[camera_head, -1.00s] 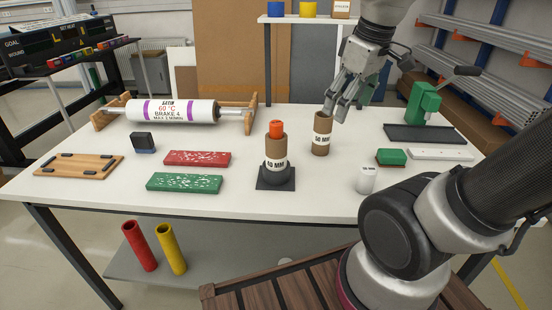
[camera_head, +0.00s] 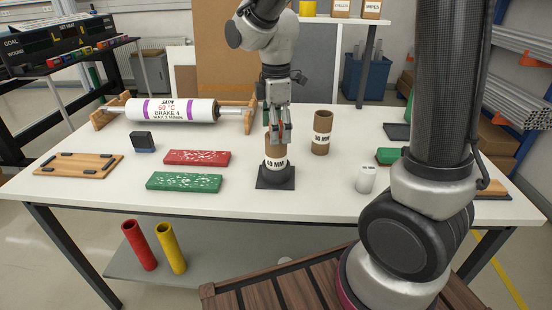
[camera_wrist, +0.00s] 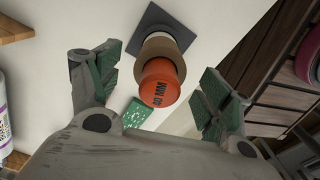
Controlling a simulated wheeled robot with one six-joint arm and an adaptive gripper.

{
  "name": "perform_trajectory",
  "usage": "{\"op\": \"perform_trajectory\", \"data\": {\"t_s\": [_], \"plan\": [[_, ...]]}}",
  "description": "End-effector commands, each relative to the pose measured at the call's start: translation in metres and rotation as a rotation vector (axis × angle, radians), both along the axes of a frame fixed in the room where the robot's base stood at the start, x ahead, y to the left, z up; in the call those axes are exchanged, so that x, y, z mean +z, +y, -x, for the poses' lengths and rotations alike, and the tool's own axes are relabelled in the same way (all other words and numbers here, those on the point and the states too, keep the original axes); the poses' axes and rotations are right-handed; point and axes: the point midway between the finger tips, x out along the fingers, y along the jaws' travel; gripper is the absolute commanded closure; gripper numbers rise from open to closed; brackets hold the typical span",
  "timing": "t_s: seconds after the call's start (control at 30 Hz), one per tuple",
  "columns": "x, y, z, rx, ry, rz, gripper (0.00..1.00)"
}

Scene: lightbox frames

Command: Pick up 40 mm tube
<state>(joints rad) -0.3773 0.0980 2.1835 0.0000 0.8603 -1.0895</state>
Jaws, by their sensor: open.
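A brown tube with a white label (camera_head: 275,164) stands upright on a dark square base (camera_head: 275,181) near the table's middle. An orange cylinder with black lettering (camera_wrist: 160,86) rises from its top in the wrist view, and its number is hard to read. My gripper (camera_head: 280,138) is open above this stack, its fingers on either side of the orange cylinder and hiding most of it in the head view. In the wrist view, gaps show between both fingers and the cylinder. Another brown tube, labelled 50 MM, (camera_head: 322,133) stands to the right. A white cylinder (camera_head: 366,179) stands nearer the front.
Red (camera_head: 197,157) and green (camera_head: 185,181) speckled blocks lie left of the stack. A wooden board (camera_head: 78,166) lies at far left. A white roller (camera_head: 170,110) sits behind on wooden supports. The table's front centre is clear.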

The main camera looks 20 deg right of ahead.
Motion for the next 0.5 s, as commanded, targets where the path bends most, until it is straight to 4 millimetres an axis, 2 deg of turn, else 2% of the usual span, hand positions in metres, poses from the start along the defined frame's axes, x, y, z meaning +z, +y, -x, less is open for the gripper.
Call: {"op": "perform_trajectory", "data": {"t_s": [0.13, 0.4, 0.43, 0.5], "plan": [[-0.02, 0.0, 0.0, -0.001, 0.002, 0.001, 0.21], [-0.024, 0.0, 0.0, -0.001, 0.0, 0.0, 0.21], [-0.024, 0.0, 0.0, -0.001, 0.0, 0.0, 0.23], [-0.024, 0.0, 0.0, -0.001, 0.0, 0.0, 0.36]]}}
